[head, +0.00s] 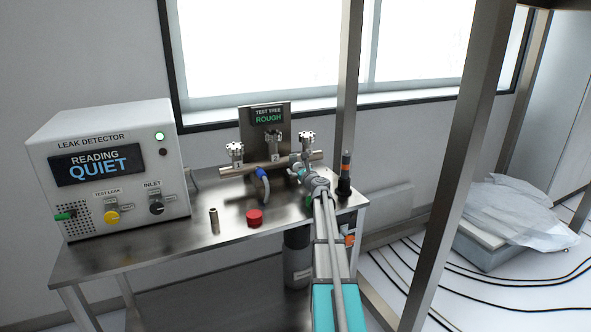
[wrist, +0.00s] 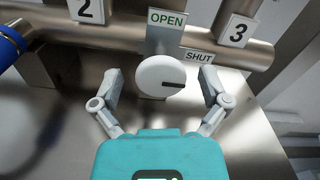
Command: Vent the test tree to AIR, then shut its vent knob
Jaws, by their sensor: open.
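The test tree (head: 240,171) is a metal manifold on the bench, and its sign (head: 268,117) reads ROUGH. In the wrist view a pale round knob (wrist: 156,72) sits below the pipe between tags 2 and 3. An OPEN label (wrist: 167,18) is above it and a SHUT label (wrist: 199,57) is at its upper right. The knob's dark mark points right, nearer SHUT than OPEN. My gripper (wrist: 163,88) is open, with one finger on each side of the knob and gaps showing. In the head view my gripper (head: 307,174) is at the tree's right end and hides the knob.
The leak detector (head: 150,130) at left reads QUIET. A red cap (head: 255,217) and a small metal cylinder (head: 214,221) stand on the bench (head: 160,255). A dark bottle-like item (head: 344,187) stands right of my gripper. Metal frame posts (head: 455,160) rise at right.

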